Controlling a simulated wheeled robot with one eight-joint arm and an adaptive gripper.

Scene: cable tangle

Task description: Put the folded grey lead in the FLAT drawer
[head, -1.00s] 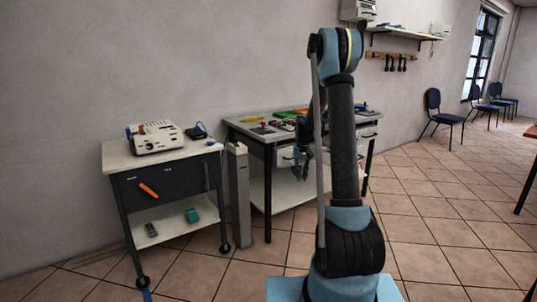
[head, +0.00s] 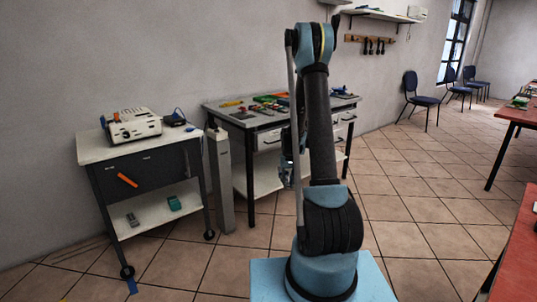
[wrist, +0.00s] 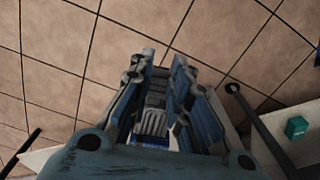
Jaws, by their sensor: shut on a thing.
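My gripper (head: 288,178) hangs in front of the workbench, partly hidden behind my arm in the head view. In the wrist view my gripper (wrist: 165,62) is shut on a grey ribbed bundle (wrist: 154,121), which looks like the folded grey lead. Its ends are hidden between the fingers. The workbench has white-fronted drawers (head: 268,138) with dark handles, closed as far as I see. The cart at left has a dark drawer front (head: 145,176) with small labels too small to read. I cannot tell which drawer is FLAT.
The cart top (head: 92,150) holds a beige device (head: 133,127). A teal box (head: 174,203) lies on its lower shelf. A grey post (head: 224,185) stands between cart and workbench (head: 215,108). Red tables (head: 520,250) stand at right. The tiled floor between is open.

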